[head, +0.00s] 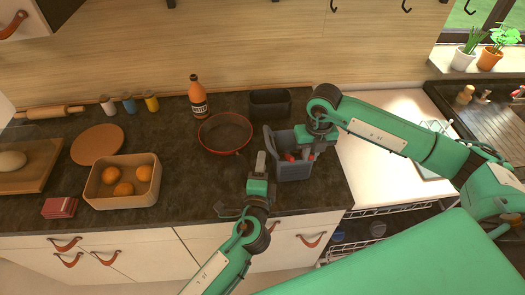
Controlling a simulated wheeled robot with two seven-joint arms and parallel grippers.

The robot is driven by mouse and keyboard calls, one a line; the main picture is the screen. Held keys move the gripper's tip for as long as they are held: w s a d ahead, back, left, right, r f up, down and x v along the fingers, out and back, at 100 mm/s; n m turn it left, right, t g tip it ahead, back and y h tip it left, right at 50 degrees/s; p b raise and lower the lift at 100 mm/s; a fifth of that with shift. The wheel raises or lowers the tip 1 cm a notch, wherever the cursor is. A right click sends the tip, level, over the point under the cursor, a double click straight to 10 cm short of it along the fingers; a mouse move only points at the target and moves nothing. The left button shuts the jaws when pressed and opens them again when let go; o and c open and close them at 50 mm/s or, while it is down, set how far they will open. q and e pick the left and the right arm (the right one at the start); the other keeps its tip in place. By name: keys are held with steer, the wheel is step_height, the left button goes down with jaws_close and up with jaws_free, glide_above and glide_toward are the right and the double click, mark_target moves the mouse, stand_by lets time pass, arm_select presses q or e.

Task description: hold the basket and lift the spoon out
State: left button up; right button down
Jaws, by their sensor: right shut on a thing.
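The grey basket (294,172) stands on the dark counter near its front edge, right of the middle in the head view. Small red items (289,157) show inside it. I cannot make out the spoon among them. My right gripper (303,151) reaches down at the basket's back right side and is shut, it seems on the basket's rim; its fingertips are partly hidden. My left gripper (261,160) is just left of the basket, close to its left wall. I cannot tell whether its fingers touch the basket or how far apart they are.
A red-rimmed pan (225,133) lies left of the basket, with a sauce bottle (198,97) behind it. A dark bin (270,103) stands behind the basket. A wooden box with oranges (100,200) is further left. The sink (490,125) is at the right.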

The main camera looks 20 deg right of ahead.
mark_target(265, 135)
arm_select(q)
steer(key=x, duration=1.1)
steer(key=shift+a, duration=0.1)
jaws_close()
steer(key=shift+f, duration=0.1)
stand_by(0.7)
arm_select(e)
step_height(265, 135, up, 14)
steer(key=shift+f, duration=0.25)
stand_by(0.7)
